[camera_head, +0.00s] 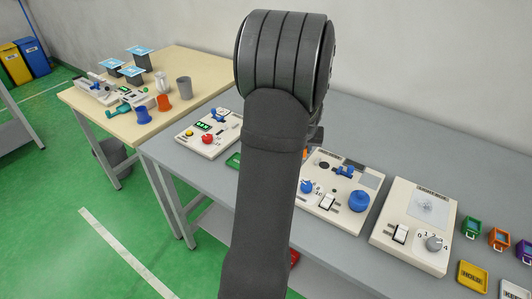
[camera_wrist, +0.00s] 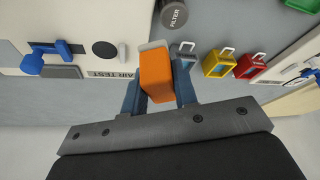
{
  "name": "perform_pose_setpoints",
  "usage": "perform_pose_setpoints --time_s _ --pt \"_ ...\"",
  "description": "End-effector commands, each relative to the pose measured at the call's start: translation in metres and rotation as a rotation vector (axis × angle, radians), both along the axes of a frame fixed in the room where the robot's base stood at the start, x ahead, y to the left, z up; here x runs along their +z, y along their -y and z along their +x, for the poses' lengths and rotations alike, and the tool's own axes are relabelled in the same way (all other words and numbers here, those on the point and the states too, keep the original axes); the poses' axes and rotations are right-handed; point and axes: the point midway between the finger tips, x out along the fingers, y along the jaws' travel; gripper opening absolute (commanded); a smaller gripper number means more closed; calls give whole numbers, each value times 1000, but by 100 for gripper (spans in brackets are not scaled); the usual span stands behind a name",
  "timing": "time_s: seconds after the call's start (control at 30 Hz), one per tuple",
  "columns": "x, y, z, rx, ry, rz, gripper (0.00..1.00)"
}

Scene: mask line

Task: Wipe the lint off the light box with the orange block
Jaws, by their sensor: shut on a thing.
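The orange block (camera_wrist: 156,72) is between the two blue fingers of my gripper (camera_wrist: 158,84) in the wrist view, and the gripper is shut on it. A pale edge shows along the block's far end. In the head view my arm hides the gripper, and only a sliver of orange shows beside it. The light box (camera_head: 404,252) is the cream panel at the right of the grey table in the head view, with a switch and a dial. A patch of whitish-grey lint (camera_head: 427,206) lies on its upper part. My gripper is left of the light box, apart from it.
The AIR TEST panel (camera_wrist: 98,60) is beside the block in the wrist view.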

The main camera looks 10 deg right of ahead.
Motion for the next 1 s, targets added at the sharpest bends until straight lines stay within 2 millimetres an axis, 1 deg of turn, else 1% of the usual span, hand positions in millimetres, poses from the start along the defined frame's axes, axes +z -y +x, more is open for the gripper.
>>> perform_pose_setpoints --time_s 0.03,0.1,0.27,0.3,0.37,0.4,0.47,0.5,0.57,0.6,0.7,0.8,0.9,1.0 --pt "2 25 -6 -33 -1 1 8" --pt "6 56 -15 -70 0 -1 8" --pt "14 124 -43 -155 0 1 8" --pt "16 140 -51 -175 0 2 8" --pt "19 165 -64 -206 1 1 8" --pt "21 181 -74 -226 1 1 8" --pt "24 205 -90 -258 3 2 8" --pt "26 220 -101 -277 3 2 8" --pt "29 243 -119 -307 4 2 8" --pt "32 257 -131 -325 4 2 8" --pt "37 289 -161 -370 8 1 8" --pt "41 313 -188 -406 10 2 8" --pt "44 330 -208 -431 11 2 8" --pt "46 340 -221 -446 12 3 8"
